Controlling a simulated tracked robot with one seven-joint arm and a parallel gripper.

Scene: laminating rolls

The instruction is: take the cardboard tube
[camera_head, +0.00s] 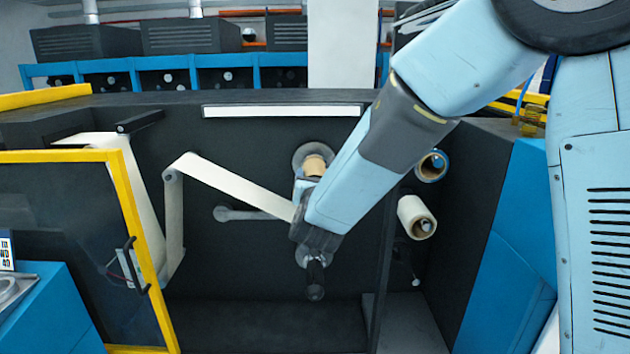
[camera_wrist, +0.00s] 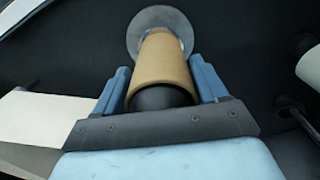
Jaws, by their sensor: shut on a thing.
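The cardboard tube (camera_wrist: 162,68) is brown and sits on a dark spindle in front of a round grey disc (camera_wrist: 158,28). In the wrist view the blue fingers of my gripper (camera_wrist: 160,85) stand on both sides of the tube and are shut on it. In the head view the tube (camera_head: 314,166) shows just above my gripper (camera_head: 308,190), with the disc behind it on the dark machine wall. My arm hides part of the tube and spindle there.
A white web (camera_head: 235,187) runs from a roller at the left towards my gripper. A cream roll (camera_head: 413,216) and a blue-rimmed roll (camera_head: 431,166) are on the right. A yellow-framed door (camera_head: 128,205) stands at the left. A dark handle (camera_head: 315,280) sits below my gripper.

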